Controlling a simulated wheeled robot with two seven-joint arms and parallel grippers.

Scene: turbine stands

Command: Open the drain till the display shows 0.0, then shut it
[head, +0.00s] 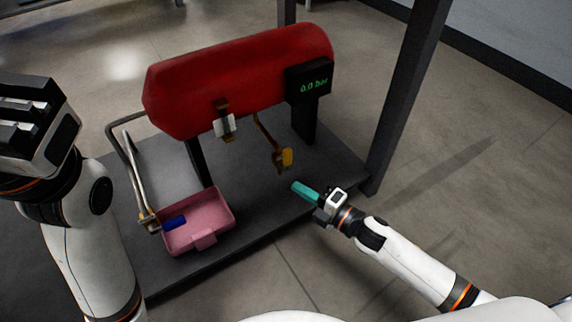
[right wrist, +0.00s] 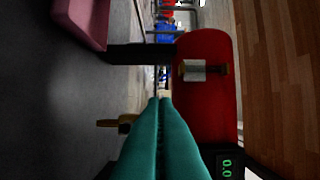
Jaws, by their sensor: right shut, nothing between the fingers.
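A red tank (head: 240,80) stands on dark legs, and its black display (head: 309,82) reads 0.0 bar in green. A bent grey pipe (head: 127,160) runs from the tank's left end down to a brass fitting (head: 148,222) with a blue handle (head: 175,223) over the pink tray. A brass fitting with a white block (head: 224,125) is on the tank's front. A thin pipe ends in a yellow valve piece (head: 285,157). My right gripper (head: 296,186), with teal fingers, is shut and empty, apart from the yellow piece. My left gripper (head: 30,115) is at the far left; its fingertips are unclear.
The pink tray (head: 222,207) rests on the dark platform (head: 262,215) at the front left. A dark post (head: 405,95) rises at the right behind my right arm. The platform between the tray and my right gripper is clear.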

